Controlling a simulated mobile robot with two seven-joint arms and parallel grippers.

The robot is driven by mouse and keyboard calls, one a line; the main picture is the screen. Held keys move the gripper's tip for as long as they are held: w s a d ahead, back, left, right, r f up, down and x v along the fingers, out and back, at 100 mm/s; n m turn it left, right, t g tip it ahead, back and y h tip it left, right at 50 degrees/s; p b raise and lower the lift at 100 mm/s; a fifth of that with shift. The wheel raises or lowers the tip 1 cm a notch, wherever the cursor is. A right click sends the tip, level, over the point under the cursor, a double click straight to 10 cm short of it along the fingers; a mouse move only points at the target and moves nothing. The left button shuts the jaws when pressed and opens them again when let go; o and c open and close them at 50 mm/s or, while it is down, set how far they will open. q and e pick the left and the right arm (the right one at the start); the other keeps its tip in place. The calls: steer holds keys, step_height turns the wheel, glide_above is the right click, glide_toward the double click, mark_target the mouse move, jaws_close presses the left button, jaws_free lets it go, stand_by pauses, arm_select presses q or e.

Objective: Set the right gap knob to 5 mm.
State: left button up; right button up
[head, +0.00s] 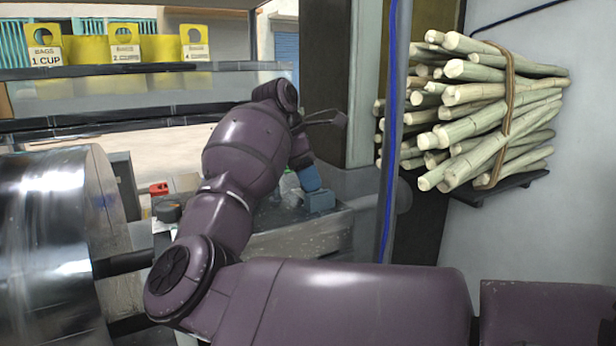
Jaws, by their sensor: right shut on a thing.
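My right arm comes in from the lower right, bends at the left and reaches away over the machine top (295,245). My right gripper (302,160) points down there, small and partly hidden behind my wrist. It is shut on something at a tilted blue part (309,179). I cannot tell whether that part is the right gap knob, and no scale or pointer can be read. A low blue block (320,201) lies just beside it. A dark round knob (168,211) stands further left on the machine, apart from the gripper. My left gripper does not show.
A large shiny metal drum (55,255) fills the left. A grey post with a blue cable (388,150) stands right of the gripper. Bundled cane (480,115) rests on a wall shelf (480,190). Yellow holders (125,47) stand along the back ledge.

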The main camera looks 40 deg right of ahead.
steer(key=o, duration=0.9)
steer(key=p+v, duration=0.1)
steer(key=v, duration=0.9)
steer(key=shift+a+r+p, duration=0.1)
steer(key=shift+r+p, duration=0.2)
steer(key=shift+r, duration=0.1)
